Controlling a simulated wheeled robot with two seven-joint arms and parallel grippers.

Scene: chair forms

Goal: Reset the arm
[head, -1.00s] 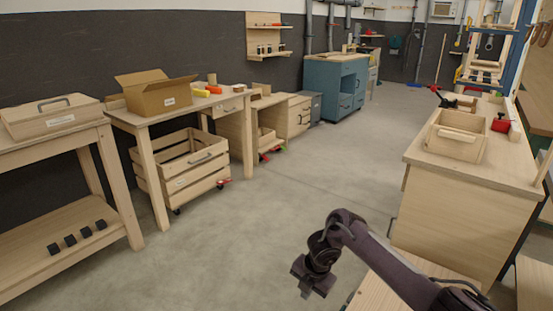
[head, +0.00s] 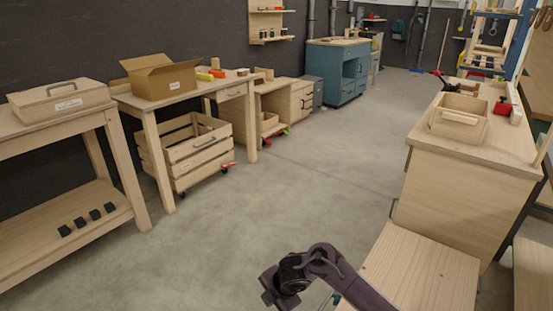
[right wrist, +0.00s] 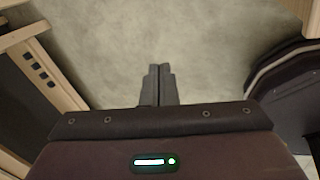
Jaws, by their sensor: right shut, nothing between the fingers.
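My right arm comes in from the bottom right of the head view, with its dark gripper (head: 272,290) low over the concrete floor. In the right wrist view the right gripper's two fingers (right wrist: 159,84) are together with nothing between them, pointing at bare floor. My left gripper is not in the head view.
A wooden bench (head: 500,152) with an open wooden box (head: 458,117) stands at the right. A low wooden surface (head: 425,268) is right of my arm. Wooden tables (head: 65,133), a slatted crate (head: 190,160) and a blue cabinet (head: 325,72) line the left wall. The middle floor is clear.

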